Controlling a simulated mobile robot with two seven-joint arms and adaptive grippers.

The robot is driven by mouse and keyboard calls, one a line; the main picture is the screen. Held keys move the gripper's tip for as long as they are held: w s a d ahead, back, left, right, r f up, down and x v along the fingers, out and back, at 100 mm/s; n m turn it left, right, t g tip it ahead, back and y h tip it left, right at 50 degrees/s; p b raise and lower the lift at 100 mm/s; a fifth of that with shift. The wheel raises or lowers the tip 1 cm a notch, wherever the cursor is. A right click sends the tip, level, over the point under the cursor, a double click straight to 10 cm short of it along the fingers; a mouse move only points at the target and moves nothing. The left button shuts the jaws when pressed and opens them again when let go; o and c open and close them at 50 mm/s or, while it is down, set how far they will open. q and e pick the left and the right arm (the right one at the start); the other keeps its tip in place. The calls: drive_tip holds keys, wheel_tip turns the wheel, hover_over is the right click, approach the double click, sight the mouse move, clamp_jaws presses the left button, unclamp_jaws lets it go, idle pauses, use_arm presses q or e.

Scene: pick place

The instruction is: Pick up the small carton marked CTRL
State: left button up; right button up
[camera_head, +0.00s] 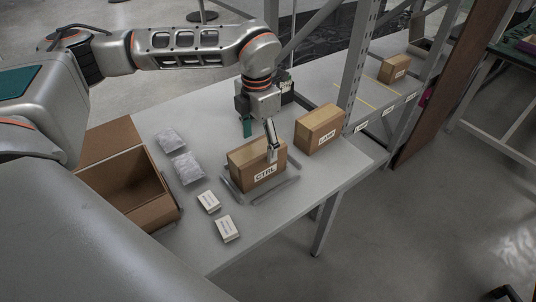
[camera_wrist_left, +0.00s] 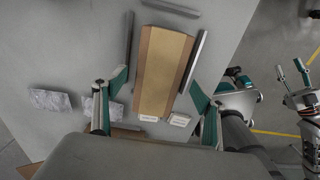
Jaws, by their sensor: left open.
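The brown CTRL carton (camera_head: 265,173) stands upright on the grey table between low metal rails, its label facing front. In the wrist view the carton (camera_wrist_left: 164,72) is seen from above. My left gripper (camera_head: 260,144) is open over it, one finger behind the carton and the other at its front side. In the wrist view the left gripper's fingers (camera_wrist_left: 158,90) are spread to either side of the carton, with gaps visible. My right gripper (camera_wrist_left: 292,74) shows at the right edge of the wrist view, fingers apart and empty, away from the table.
The LAMP carton (camera_head: 319,130) stands close to the right. An open cardboard box (camera_head: 150,203) is at the left. Two grey bags (camera_head: 186,167) and two small white boxes (camera_head: 228,229) lie between. A metal rack post (camera_head: 357,55) rises behind the right side.

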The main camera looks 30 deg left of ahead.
use_arm(q)
drive_tip(key=shift+f, duration=0.35)
drive_tip(key=f, duration=0.4)
drive_tip(key=f+b, duration=0.1)
drive_tip(key=f, duration=0.1)
drive_tip(key=shift+s+a+f, duration=0.15)
drive_tip(key=shift+s, duration=0.15)
drive_tip(key=shift+w+f, duration=0.1)
drive_tip(key=shift+f, duration=0.35)
drive_tip(key=shift+r, duration=0.1)
drive_tip(key=c, duration=1.6)
